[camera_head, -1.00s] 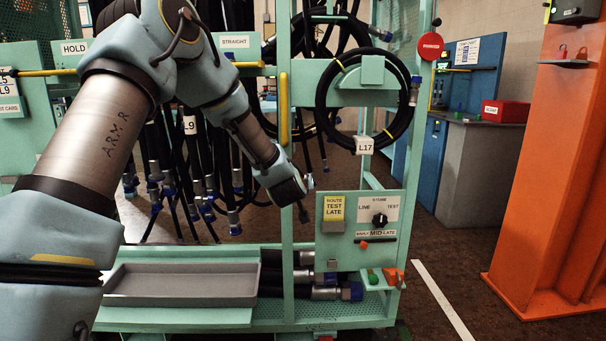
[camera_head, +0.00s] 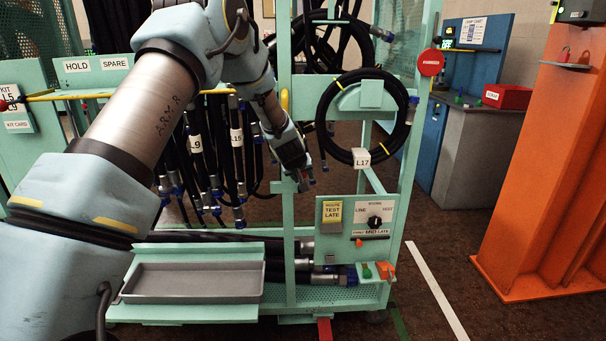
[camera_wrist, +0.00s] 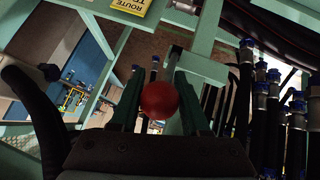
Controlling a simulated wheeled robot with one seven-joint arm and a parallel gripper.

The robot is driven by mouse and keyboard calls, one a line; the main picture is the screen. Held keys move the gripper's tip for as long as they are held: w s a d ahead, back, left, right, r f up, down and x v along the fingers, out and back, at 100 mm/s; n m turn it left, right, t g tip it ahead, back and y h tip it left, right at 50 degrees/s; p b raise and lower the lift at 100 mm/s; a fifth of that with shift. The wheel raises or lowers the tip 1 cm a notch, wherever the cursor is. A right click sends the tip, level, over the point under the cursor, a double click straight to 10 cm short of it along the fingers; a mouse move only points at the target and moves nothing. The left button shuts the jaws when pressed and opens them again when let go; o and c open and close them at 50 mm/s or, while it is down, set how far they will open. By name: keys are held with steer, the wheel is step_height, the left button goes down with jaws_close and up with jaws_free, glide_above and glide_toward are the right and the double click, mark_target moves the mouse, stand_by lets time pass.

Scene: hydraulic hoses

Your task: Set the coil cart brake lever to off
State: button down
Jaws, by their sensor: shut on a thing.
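The green coil cart (camera_head: 290,210) stands in front of me with hoses on it. My gripper (camera_head: 302,184) is by its front upright, above and left of the cart's control panel (camera_head: 358,222). In the wrist view my gripper (camera_wrist: 160,90) is shut on a red ball (camera_wrist: 160,99), which sits between the two dark fingers. A red piece (camera_head: 325,330) shows low at the cart's front edge. No brake marking is legible on either red part.
A grey tray (camera_head: 197,283) sits on the cart's lower deck. A coiled hose (camera_head: 325,110) tagged L17 hangs right of my gripper. Hanging hoses (camera_head: 205,165) are on its left. An orange column (camera_head: 540,170) stands at the right, with open floor before it.

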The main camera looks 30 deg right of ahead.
steer(key=shift+w+d+r, duration=0.3)
steer(key=shift+w+r, duration=0.25)
steer(key=shift+w, duration=0.05)
steer(key=shift+c, duration=2.2)
jaws_free()
steer(key=shift+f, duration=0.2)
steer(key=shift+s, duration=0.1)
steer(key=b+v, duration=0.2)
steer(key=v, duration=0.8)
steer(key=shift+s+a+r+b, duration=0.2)
steer(key=shift+r+b, duration=0.1)
